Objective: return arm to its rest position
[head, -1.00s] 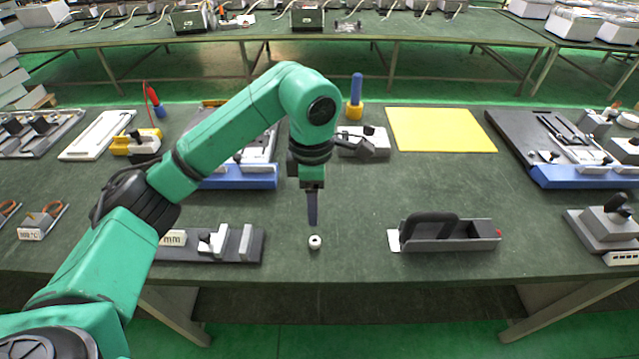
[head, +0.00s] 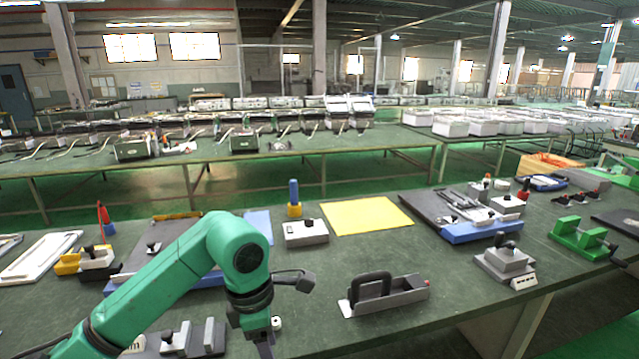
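My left arm (head: 170,290) is green with black joints. It reaches in from the lower left and bends down at the elbow over the workbench. My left gripper (head: 264,348) points down near the front of the bench, close to the bottom edge of the picture. Its fingers show as one dark, narrow shape, so their opening is unclear. My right gripper is not in view.
The green workbench (head: 330,258) has clear surface right of the gripper. A grey fixture with a black handle (head: 385,295) stands to the right. Behind are a grey box (head: 306,232), a blue-and-yellow tool (head: 294,198) and a yellow sheet (head: 366,215). A grey fixture (head: 190,338) sits left of the gripper.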

